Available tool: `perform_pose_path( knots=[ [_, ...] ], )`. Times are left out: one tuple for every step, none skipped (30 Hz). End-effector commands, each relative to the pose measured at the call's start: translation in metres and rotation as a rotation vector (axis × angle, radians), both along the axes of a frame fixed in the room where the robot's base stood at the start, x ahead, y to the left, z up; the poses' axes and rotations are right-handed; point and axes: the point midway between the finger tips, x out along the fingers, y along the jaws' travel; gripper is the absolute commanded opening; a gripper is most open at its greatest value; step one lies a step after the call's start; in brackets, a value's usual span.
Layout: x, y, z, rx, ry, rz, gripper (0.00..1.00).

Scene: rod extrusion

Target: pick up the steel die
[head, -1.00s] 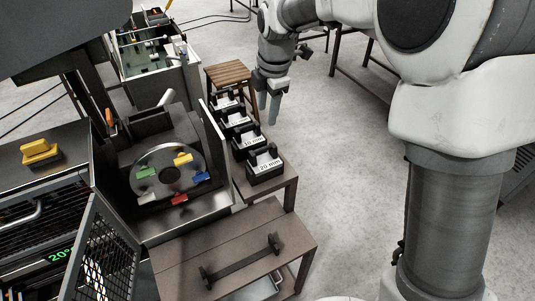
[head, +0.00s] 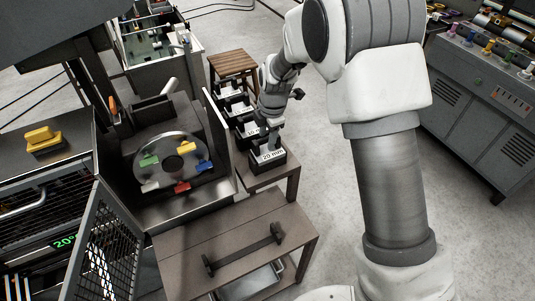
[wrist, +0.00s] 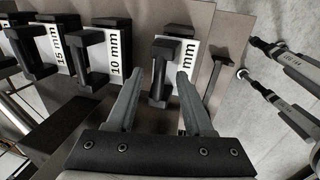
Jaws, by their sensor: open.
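No piece plainly reads as a steel die; black holders with white size labels stand in a row on a narrow bench.
The 10 mm holder (wrist: 112,52) and the 15 mm holder (wrist: 40,45) sit close to the left in the wrist view. A press with a round plate (head: 172,176) and coloured tabs stands left of the bench. A low table (head: 190,240) bears a dark bar.

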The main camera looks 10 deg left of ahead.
Motion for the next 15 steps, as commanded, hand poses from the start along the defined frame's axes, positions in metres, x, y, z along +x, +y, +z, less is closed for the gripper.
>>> perform_pose_path(
  knots=[
    [0.0009,0.0012,-0.0068,-0.001,0.002,0.001,0.52],
    [0.0016,0.0016,-0.0093,0.000,0.001,0.001,0.52],
    [0.0025,0.0020,-0.0120,0.000,-0.001,0.002,0.52],
    [0.0029,0.0022,-0.0137,0.000,-0.001,0.001,0.52],
    [0.0030,0.0023,-0.0147,0.000,-0.001,0.001,0.52],
    [0.0032,0.0025,-0.0155,0.001,-0.002,0.001,0.52],
    [0.0034,0.0025,-0.0157,0.001,-0.002,0.001,0.52],
    [0.0034,0.0025,-0.0157,0.001,-0.002,0.001,0.52],
    [0.0035,0.0025,-0.0155,0.001,-0.002,0.001,0.52],
    [0.0035,0.0025,-0.0155,0.001,-0.002,0.001,0.52],
    [0.0034,0.0025,-0.0154,0.002,-0.003,0.001,0.52],
    [0.0034,0.0024,-0.0154,0.001,-0.002,0.001,0.50],
    [0.0034,0.0024,-0.0153,0.001,-0.002,0.001,0.45],
    [0.0034,0.0024,-0.0153,0.001,-0.002,0.001,0.40],
    [0.0033,0.0025,-0.0152,0.001,-0.002,0.001,0.32]
  ],
)
